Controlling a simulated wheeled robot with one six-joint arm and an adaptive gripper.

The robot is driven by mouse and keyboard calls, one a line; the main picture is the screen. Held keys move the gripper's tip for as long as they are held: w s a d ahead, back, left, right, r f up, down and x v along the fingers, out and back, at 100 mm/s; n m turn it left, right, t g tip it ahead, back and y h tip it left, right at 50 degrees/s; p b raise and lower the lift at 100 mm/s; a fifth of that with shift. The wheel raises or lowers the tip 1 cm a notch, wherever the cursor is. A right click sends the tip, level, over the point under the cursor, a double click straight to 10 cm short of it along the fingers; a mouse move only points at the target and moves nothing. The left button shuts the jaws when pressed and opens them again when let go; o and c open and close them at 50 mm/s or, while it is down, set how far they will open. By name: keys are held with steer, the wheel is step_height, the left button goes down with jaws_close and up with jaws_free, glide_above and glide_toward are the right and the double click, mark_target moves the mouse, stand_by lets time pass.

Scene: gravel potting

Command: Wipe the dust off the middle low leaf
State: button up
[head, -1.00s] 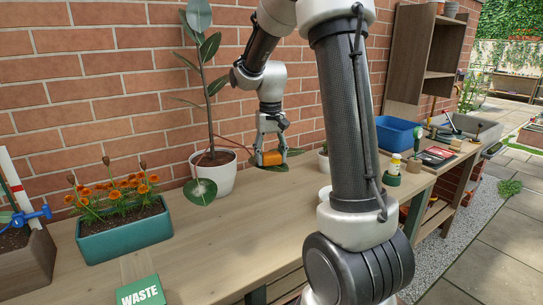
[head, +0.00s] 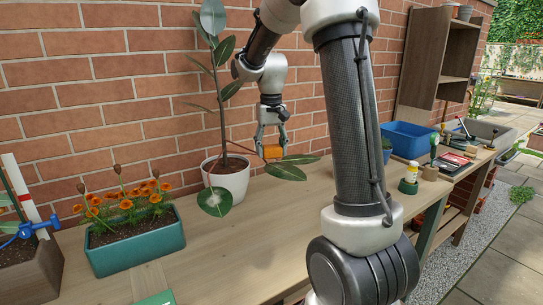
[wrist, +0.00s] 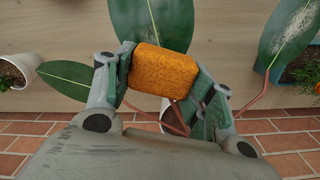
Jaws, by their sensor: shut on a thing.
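My gripper (head: 270,146) is shut on an orange sponge (wrist: 162,70); the sponge also shows in the head view (head: 272,153). The plant in a white pot (head: 226,182) has three low leaves. The middle low leaf (head: 284,172) is just below the sponge; its bare part in the wrist view (wrist: 152,20) looks clean green. The sponge hides the rest, and I cannot tell whether they touch. Another low leaf (wrist: 65,78) looks clean. The low leaf at the pot's front (head: 215,201) carries pale dust in the wrist view (wrist: 288,35).
A teal planter of orange flowers (head: 137,243) stands left of the pot. A blue bin (head: 408,139) and small bottles stand further right. The brick wall (head: 100,90) is close behind the plant. The bench top (head: 245,240) in front is mostly clear.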

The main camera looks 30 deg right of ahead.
steer(key=shift+r, duration=2.6)
steer(key=shift+w, duration=0.1)
steer(key=shift+f, duration=0.15)
